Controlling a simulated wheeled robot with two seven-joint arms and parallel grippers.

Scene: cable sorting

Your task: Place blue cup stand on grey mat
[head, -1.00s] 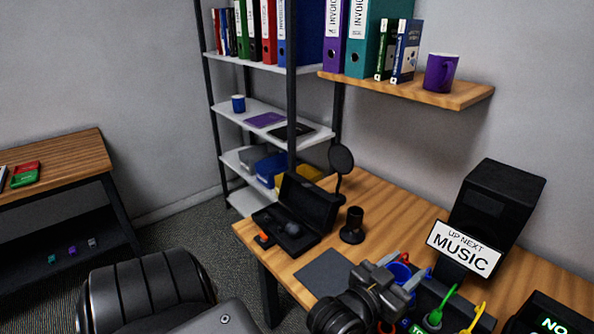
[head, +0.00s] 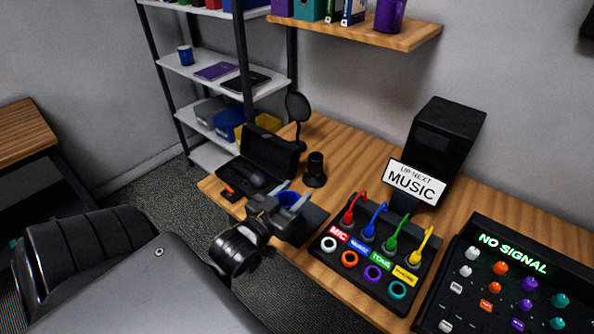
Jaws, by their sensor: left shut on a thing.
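The blue cup stand (head: 288,197) shows as a round blue rim between the fingers of my left gripper (head: 287,208). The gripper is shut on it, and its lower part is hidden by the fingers. The grey mat (head: 313,222) lies on the wooden desk near the front edge, partly covered by my gripper. The stand appears over or just at the mat's left part; I cannot tell whether it touches the mat. My right gripper is not in view.
A cable board (head: 385,250) with coloured plugs and rings lies right of the mat. An open black case (head: 262,165) and a black microphone (head: 315,170) stand behind the gripper. A speaker (head: 445,145) with a MUSIC sign and a NO SIGNAL panel (head: 505,285) are further right.

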